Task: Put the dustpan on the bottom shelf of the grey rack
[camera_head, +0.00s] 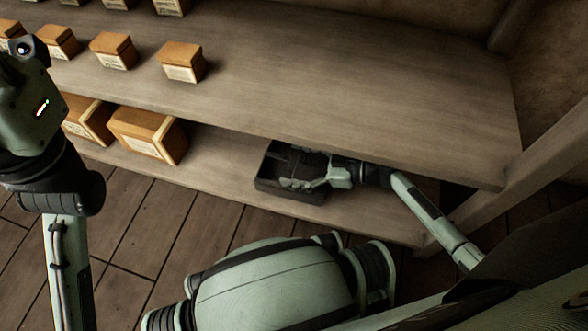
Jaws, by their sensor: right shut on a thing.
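The dark dustpan (268,183) is over the bottom shelf (229,173) of the rack, under the front edge of the shelf above. I cannot tell whether it rests on the board. My right gripper (303,181) reaches in from the right and is shut on the dustpan. The upper shelf hides part of the dustpan's far side. My left arm stands at the left edge of the view, and its gripper fingers are not in view.
Two larger cardboard boxes (146,134) stand on the bottom shelf to the left. Several small boxes (181,62) stand on the upper shelf (330,90). A rack post (500,190) rises at the right. The bottom shelf is clear between the boxes and the dustpan.

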